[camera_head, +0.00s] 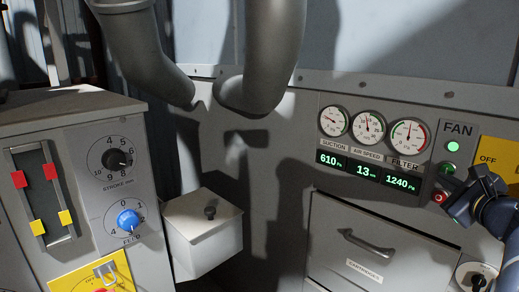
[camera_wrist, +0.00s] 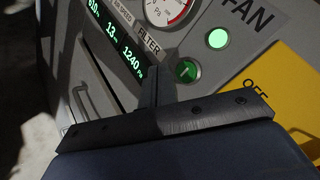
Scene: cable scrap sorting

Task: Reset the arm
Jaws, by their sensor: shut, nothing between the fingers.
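My gripper (camera_head: 446,182) is at the right edge of the head view, in front of the grey fan panel. Its dark fingers also show in the wrist view (camera_wrist: 157,76); they are shut with nothing between them. The fingertips are close beside a green button (camera_wrist: 187,70); I cannot tell if they touch anything. A red button (camera_head: 439,197) shows just below the gripper in the head view. The green FAN lamp (camera_head: 453,146) is lit above. My gripper hides part of the panel around the buttons.
Gauges (camera_head: 367,126) and green readouts of 610, 13 and 1240 sit left of my gripper. A drawer (camera_head: 375,247) is below them. A yellow OFF plate (camera_head: 497,158) is close on the right. A grey cabinet (camera_head: 75,110) with knobs and a lidded box (camera_head: 203,235) stand left.

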